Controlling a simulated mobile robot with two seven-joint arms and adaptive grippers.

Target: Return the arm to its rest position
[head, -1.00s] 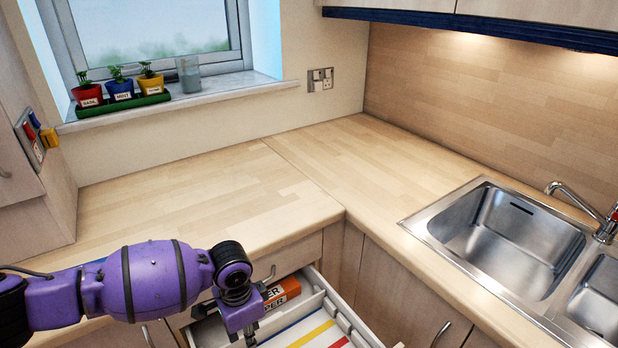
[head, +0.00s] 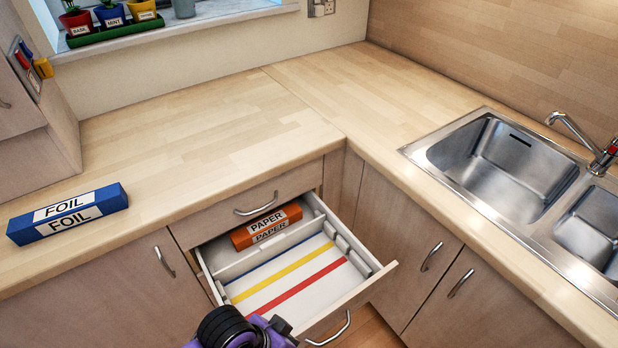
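Part of my purple and black arm (head: 240,333) shows at the bottom edge of the head view, just in front of the open drawer (head: 345,297). Its fingertips are out of the picture, so I cannot see whether that gripper is open or shut. My other arm is not in view. The orange PAPER box (head: 265,226) lies in the drawer's back compartment. The blue FOIL box (head: 68,213) lies on the worktop at the left, with no gripper touching it.
The drawer stands pulled out, its striped front compartment empty. The wooden worktop (head: 190,135) is mostly clear. A steel sink (head: 500,175) with a tap (head: 580,130) is at the right. Potted herbs (head: 110,14) stand on the windowsill. Closed cupboards lie below.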

